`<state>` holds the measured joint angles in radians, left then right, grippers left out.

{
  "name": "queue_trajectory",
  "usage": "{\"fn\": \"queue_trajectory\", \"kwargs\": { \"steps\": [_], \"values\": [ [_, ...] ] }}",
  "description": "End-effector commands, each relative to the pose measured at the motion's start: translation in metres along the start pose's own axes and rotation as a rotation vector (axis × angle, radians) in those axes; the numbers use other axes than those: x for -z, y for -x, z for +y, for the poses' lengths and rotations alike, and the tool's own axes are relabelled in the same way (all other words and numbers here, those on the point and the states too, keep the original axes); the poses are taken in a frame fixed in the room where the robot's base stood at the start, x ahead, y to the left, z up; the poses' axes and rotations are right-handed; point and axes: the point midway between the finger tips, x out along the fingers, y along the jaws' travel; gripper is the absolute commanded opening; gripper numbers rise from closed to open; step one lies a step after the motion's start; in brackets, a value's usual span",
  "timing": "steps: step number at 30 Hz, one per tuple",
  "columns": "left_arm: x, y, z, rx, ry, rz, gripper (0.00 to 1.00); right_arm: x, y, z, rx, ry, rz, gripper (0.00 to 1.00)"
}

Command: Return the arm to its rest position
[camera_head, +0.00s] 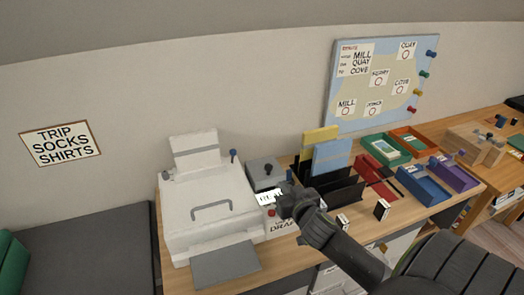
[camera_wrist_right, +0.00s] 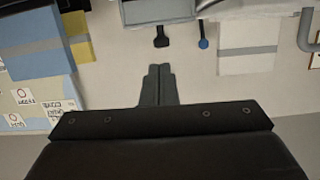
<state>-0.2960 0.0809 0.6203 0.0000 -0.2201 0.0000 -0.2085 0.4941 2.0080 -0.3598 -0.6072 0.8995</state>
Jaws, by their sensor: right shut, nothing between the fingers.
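My right arm (camera_head: 345,250) reaches in from the lower right over the desk. My right gripper (camera_head: 277,199) is shut and empty, above the desk between the white printer and the folder rack. In the right wrist view its fingers (camera_wrist_right: 158,84) are together, with bare wall behind them and nothing held. My left gripper is not in view.
A white printer (camera_head: 205,212) stands left of the gripper and a grey box (camera_head: 263,174) just behind it. A black rack holds a yellow folder (camera_head: 320,138) and a blue folder (camera_head: 332,157). Coloured trays (camera_head: 425,185) are farther right. A map board (camera_head: 378,82) hangs above.

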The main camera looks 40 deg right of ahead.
Motion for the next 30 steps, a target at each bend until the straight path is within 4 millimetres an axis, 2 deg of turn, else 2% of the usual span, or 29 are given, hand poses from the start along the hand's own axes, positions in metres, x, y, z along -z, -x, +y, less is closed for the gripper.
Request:
{"fn": "queue_trajectory", "kwargs": {
  "steps": [8, 11, 13, 17, 21, 24, 30],
  "values": [
    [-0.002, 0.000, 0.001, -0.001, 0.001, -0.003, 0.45, -0.001, 0.002, 0.000, -0.003, 0.001, -0.004, 0.00],
    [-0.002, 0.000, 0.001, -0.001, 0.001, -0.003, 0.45, -0.012, 0.012, 0.001, -0.025, 0.010, -0.045, 0.00],
    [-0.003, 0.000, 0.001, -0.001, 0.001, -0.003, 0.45, -0.027, 0.026, 0.001, -0.056, 0.025, -0.113, 0.00],
    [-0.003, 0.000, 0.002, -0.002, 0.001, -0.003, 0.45, -0.069, 0.072, 0.001, -0.112, 0.082, -0.322, 0.00],
    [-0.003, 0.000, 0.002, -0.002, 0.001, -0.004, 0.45, -0.106, 0.129, -0.006, -0.111, 0.153, -0.561, 0.00],
    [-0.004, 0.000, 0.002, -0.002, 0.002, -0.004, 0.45, -0.122, 0.162, -0.012, -0.083, 0.195, -0.693, 0.00],
    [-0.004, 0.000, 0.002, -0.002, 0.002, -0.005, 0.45, -0.142, 0.220, -0.024, 0.004, 0.262, -0.900, 0.00]
  ]
}}
